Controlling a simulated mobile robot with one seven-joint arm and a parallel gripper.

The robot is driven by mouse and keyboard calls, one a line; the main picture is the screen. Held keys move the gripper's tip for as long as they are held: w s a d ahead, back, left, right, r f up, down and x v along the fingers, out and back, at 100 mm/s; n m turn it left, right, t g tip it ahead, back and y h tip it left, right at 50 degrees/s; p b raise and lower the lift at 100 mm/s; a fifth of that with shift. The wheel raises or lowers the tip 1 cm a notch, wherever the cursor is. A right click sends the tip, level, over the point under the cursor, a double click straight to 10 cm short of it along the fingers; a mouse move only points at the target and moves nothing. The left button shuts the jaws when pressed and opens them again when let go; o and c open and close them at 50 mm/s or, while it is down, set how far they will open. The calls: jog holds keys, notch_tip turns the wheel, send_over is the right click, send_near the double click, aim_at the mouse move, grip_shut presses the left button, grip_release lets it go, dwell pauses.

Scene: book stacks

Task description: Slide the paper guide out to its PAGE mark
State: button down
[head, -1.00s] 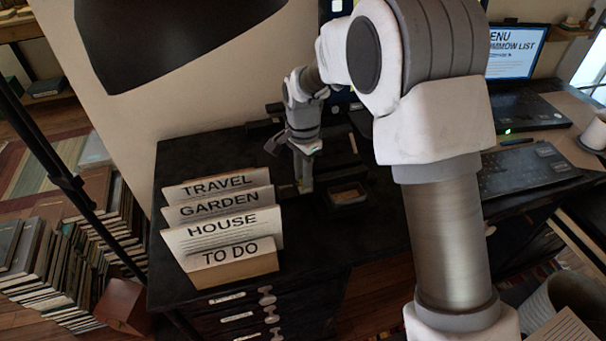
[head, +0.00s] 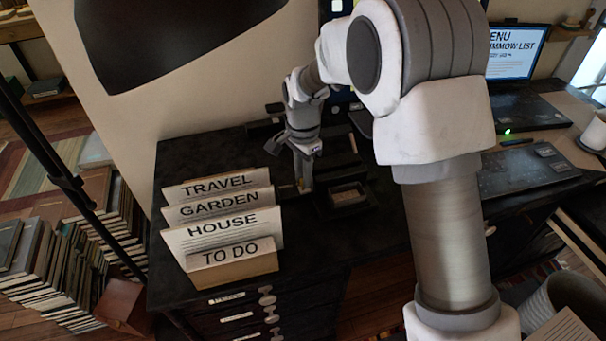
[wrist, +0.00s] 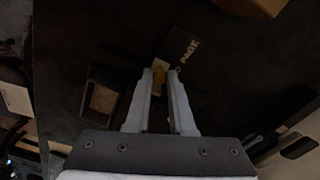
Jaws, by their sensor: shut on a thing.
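My gripper (wrist: 160,72) is shut on a small brass-coloured piece (wrist: 160,76), seen between the fingertips in the wrist view; it appears to be the paper guide's grip. Most of the guide is hidden by the fingers and the dark surroundings. The PAGE mark (wrist: 187,54), pale letters on a dark plate, lies just beyond the fingertips to the upper right. I cannot tell exactly how the guide lines up with it. In the head view my gripper (head: 306,188) points down at the dark desk top, right of the card holder.
A card holder (head: 235,272) with TRAVEL, GARDEN, HOUSE and TO DO cards stands close left of my gripper. A small open tray (head: 348,198) sits close right; it also shows in the wrist view (wrist: 103,97). A laptop (head: 515,55) is at the far right. The desk's front is clear.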

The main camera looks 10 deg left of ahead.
aim_at(285, 195)
jog(key=shift+s+a+p, duration=0.15)
jog(key=shift+s+a, duration=0.15)
jog(key=shift+a, duration=0.4)
jog(key=shift+s+a+p, duration=0.1)
jog(key=shift+s+a, duration=0.25)
jog(key=shift+a, duration=0.35)
jog(key=shift+s+a+p, duration=0.15)
jog(key=shift+s+a, duration=0.15)
jog(key=shift+a, duration=0.4)
jog(key=c, duration=0.8)
grip_release()
jog(key=shift+a, duration=0.1)
jog(key=shift+o, duration=0.2)
jog(key=shift+r, duration=0.15)
notch_tip(285, 195, up, 7)
jog(key=p, duration=0.1)
jog(key=shift+r+p, duration=0.15)
jog(key=shift+p, duration=0.15)
